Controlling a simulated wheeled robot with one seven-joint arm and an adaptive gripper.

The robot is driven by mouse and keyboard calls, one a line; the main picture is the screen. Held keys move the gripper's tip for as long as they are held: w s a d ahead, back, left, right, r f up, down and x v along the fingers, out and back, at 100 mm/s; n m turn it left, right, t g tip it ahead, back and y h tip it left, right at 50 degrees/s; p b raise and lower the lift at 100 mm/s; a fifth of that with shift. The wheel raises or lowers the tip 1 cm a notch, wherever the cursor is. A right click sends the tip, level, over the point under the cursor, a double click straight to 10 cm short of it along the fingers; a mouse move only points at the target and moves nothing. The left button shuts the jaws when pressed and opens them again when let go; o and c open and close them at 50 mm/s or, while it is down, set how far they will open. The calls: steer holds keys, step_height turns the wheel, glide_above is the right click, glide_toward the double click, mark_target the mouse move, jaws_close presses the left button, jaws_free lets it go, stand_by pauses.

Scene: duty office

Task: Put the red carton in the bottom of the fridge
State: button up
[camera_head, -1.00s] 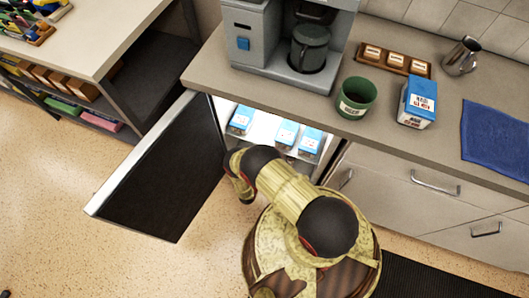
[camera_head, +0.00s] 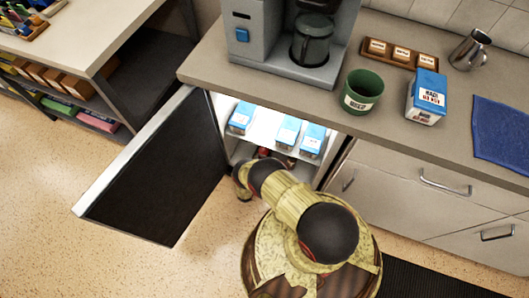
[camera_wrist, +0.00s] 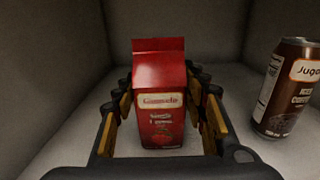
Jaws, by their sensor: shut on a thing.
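The red carton (camera_wrist: 158,100) stands upright between the fingers of my gripper (camera_wrist: 163,86) in the wrist view. The fingers are shut on its two sides. They are inside a grey-walled space, low in the fridge. The carton's base looks at or very near the pale floor, but contact is unclear. In the head view the fridge (camera_head: 262,138) is open under the counter, and my arm reaches in below its upper shelf. There the carton and gripper are mostly hidden by the shelf and my arm.
A brown can (camera_wrist: 287,88) stands to the right of the carton, apart from it. Blue-topped cartons (camera_head: 287,131) stand on the upper shelf. The open fridge door (camera_head: 150,170) is left of my arm. The counter (camera_head: 215,75) overhangs the fridge.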

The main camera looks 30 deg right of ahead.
steer(key=shift+f, duration=0.15)
steer(key=o, duration=1.3)
steer(key=shift+o, duration=0.7)
steer(key=shift+a+r, duration=0.1)
steer(key=shift+r, duration=0.1)
steer(key=p+v, duration=0.2)
steer(key=v, duration=1)
steer(key=shift+s, duration=0.15)
